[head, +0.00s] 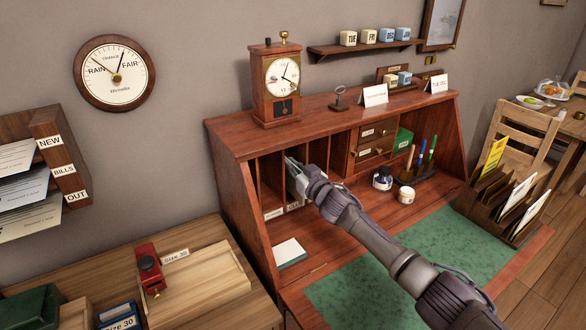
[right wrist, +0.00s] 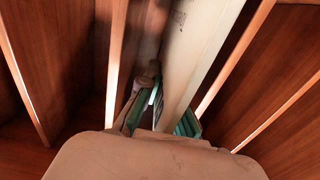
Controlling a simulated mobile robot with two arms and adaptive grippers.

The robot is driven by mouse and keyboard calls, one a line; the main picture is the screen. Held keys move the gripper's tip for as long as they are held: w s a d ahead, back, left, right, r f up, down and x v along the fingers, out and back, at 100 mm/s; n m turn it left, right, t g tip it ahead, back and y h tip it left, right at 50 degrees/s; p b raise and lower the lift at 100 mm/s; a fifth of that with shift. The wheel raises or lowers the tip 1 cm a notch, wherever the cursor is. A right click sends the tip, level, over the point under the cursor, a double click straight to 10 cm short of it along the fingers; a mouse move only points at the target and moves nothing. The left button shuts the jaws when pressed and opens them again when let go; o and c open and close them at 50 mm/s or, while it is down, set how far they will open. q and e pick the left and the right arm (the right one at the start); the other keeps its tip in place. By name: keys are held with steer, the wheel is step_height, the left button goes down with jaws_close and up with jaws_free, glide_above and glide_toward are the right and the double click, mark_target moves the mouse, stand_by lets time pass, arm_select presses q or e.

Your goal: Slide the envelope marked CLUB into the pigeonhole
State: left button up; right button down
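My right gripper (head: 290,167) reaches into the upright pigeonholes on the left of the bookcase desk. In the right wrist view its two teal-padded fingers (right wrist: 164,112) stand apart on either side of a cream envelope (right wrist: 203,50). A dark gap shows between the left finger and the envelope. The envelope stands upright and tilted in a slot between wooden dividers (right wrist: 118,45). No CLUB mark is legible on it. The pigeonhole labels (head: 273,213) are partly hidden by my gripper and too small to read. My left gripper is out of view.
A clock (head: 279,85) stands on the desk top above the pigeonholes. An ink bottle (head: 382,179), a white jar (head: 406,195) and a pen stand (head: 425,172) are to the right. A card stack (head: 289,252) lies below. The green mat (head: 380,280) is clear beside my arm.

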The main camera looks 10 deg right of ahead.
steer(key=shift+w+a, duration=0.15)
steer(key=shift+w, duration=0.25)
steer(key=c, duration=1.2)
jaws_free()
steer(key=shift+c, duration=0.2)
steer(key=v, duration=1.2)
steer(key=shift+r, duration=0.1)
